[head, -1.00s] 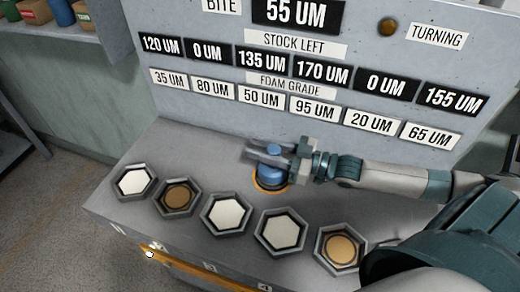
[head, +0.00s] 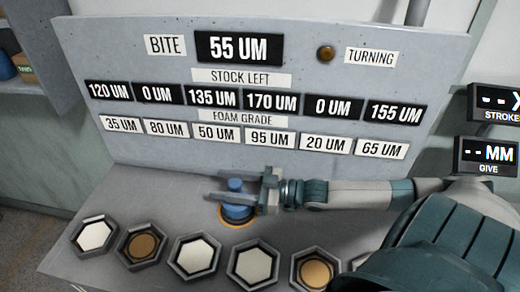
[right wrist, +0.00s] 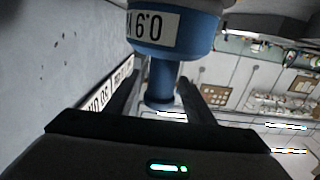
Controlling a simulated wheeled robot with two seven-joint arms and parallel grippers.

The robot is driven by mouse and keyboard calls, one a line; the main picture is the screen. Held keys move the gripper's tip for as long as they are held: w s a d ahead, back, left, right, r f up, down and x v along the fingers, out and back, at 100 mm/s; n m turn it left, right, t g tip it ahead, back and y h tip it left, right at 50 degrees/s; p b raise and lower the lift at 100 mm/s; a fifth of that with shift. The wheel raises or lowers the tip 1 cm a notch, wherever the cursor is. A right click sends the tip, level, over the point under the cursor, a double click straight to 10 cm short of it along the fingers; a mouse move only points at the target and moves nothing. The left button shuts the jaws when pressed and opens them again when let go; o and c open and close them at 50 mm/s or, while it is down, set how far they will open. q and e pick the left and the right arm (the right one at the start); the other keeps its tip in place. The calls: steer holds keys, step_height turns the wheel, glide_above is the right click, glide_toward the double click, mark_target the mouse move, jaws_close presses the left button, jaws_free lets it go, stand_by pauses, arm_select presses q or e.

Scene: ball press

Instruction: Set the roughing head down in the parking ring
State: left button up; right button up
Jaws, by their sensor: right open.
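The blue roughing head (head: 237,212) stands upright in the orange parking ring (head: 240,224) on the grey bench, below the sign panel. Its narrow knob (head: 235,184) points up. My right gripper (head: 220,193) reaches in from the right with its fingers open on either side of the knob. In the right wrist view the blue head (right wrist: 165,57) shows with a white label, and its stem lies between the two dark fingers. Contact between fingers and stem cannot be made out. The underside of the head is hidden. My left gripper is not in view.
Several hexagonal cups line the front of the bench, some with white pads (head: 195,257), some with tan ones (head: 143,245). The upright sign panel (head: 330,52) rises close behind the head. Black displays (head: 490,155) stand at the right.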

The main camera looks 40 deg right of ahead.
mark_target(239, 187)
steer(key=v, duration=0.3)
steer(key=shift+s+d+f, duration=0.1)
steer(key=shift+s+d, duration=0.1)
steer(key=v, duration=0.7)
steer(key=shift+d, duration=0.1)
steer(key=shift+r, duration=0.2)
stand_by(0.8)
